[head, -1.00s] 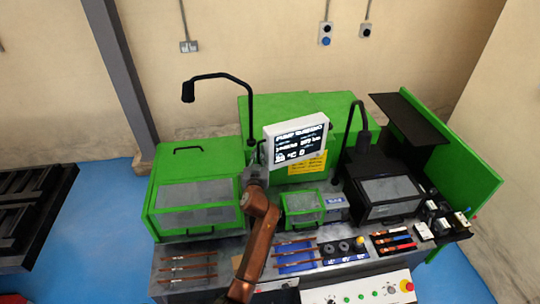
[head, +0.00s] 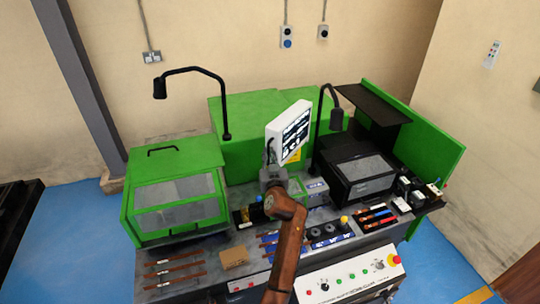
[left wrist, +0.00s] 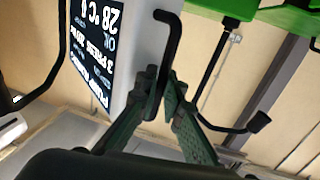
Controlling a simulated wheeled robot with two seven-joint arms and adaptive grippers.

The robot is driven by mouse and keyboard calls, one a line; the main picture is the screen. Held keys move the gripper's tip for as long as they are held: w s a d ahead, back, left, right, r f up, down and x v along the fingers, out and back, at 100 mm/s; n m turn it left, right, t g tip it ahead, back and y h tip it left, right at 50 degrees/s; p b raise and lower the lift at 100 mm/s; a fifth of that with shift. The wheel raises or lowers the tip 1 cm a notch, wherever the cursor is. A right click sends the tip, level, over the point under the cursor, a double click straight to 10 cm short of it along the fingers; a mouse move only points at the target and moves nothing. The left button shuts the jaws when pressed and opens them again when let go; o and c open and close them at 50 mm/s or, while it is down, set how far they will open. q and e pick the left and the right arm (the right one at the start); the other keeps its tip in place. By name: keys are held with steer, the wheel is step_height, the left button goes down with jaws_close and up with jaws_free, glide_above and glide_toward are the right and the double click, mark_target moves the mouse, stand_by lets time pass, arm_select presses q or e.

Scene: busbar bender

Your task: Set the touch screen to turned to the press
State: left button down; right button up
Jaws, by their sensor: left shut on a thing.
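The touch screen (head: 290,133) is a white panel with a dark display of white text. In the head view it stands above the middle of the machine, with its face angled to the right. My left gripper (head: 270,172) is at its lower left edge. In the left wrist view, the screen (left wrist: 97,45) fills the upper left, and my left gripper (left wrist: 165,95) is shut on the black bent handle (left wrist: 167,45) at the screen's side. The small green press in the middle is mostly hidden behind my left arm. My right gripper is not in view.
A green hooded box (head: 175,195) stands left and a black machine (head: 355,175) right. Black gooseneck lamps (head: 226,110) rise behind. Copper bars (head: 175,270), a cardboard box (head: 234,257) and a control panel (head: 350,280) lie along the front.

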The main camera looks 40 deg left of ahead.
mark_target(268, 131)
arm_select(q)
steer(key=shift+d+f, duration=0.1)
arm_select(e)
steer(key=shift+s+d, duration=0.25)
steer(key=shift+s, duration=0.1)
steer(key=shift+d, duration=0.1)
arm_select(q)
steer(key=c, duration=2.3)
jaws_free()
steer(key=shift+w, duration=0.1)
steer(key=shift+c, duration=0.2)
steer(key=shift+r, duration=0.2)
